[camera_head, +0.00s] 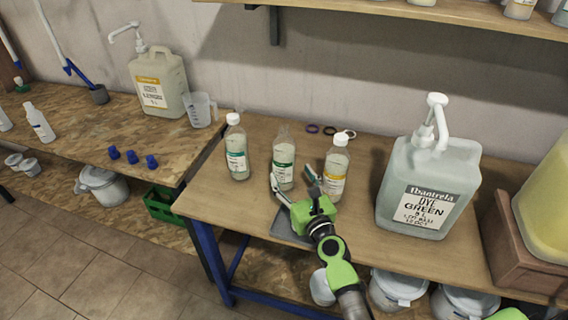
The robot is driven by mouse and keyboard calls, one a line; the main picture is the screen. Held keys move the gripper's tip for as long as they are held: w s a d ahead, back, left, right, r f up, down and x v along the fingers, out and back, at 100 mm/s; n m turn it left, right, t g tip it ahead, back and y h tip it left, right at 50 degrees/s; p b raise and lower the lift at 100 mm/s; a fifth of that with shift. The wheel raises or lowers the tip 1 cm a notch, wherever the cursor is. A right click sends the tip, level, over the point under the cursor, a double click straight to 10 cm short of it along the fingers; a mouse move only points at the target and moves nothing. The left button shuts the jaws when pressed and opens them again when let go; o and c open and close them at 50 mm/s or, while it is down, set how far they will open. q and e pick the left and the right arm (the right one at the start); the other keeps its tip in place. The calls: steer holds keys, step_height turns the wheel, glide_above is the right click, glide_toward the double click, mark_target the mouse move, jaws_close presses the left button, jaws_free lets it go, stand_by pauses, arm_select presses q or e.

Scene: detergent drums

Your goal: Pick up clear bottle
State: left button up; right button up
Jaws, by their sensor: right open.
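Three clear bottles stand upright in a row on the middle table. The left bottle (236,150) has a white cap and a green-and-white label. The middle bottle (283,155) has a green-and-white label and no white cap showing. The right bottle (337,165) has a white cap and a yellow-and-white label. My right gripper (291,176) is open at the front of the middle bottle, one finger by its left side and one by its right. I cannot tell whether the fingers touch it. The gripper hides the foot of that bottle. My left gripper is not in view.
A large pump canister (428,185) labelled green dye stands to the right. Three small rings (330,131) lie behind the bottles. A grey tray or mat (287,229) lies under the gripper. A shelf (420,14) overhangs the back. The table's left front is clear.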

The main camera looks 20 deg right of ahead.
mark_target(288, 172)
steer(key=shift+w+a+r, duration=0.1)
steer(key=shift+w+r, duration=0.05)
steer(key=shift+w, duration=0.25)
steer(key=shift+w+a+r, duration=0.1)
steer(key=shift+w, duration=0.3)
steer(key=w, duration=0.2)
steer(key=shift+w+a+f, duration=0.1)
steer(key=shift+w+a, duration=0.1)
steer(key=shift+w, duration=0.1)
steer(key=shift+w+f, duration=0.1)
steer(key=shift+w, duration=0.4)
steer(key=c, duration=1.6)
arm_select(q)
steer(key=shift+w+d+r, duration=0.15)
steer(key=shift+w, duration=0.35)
arm_select(e)
steer(key=shift+c, duration=0.2)
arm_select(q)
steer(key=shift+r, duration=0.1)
arm_select(e)
steer(key=shift+r, duration=0.25)
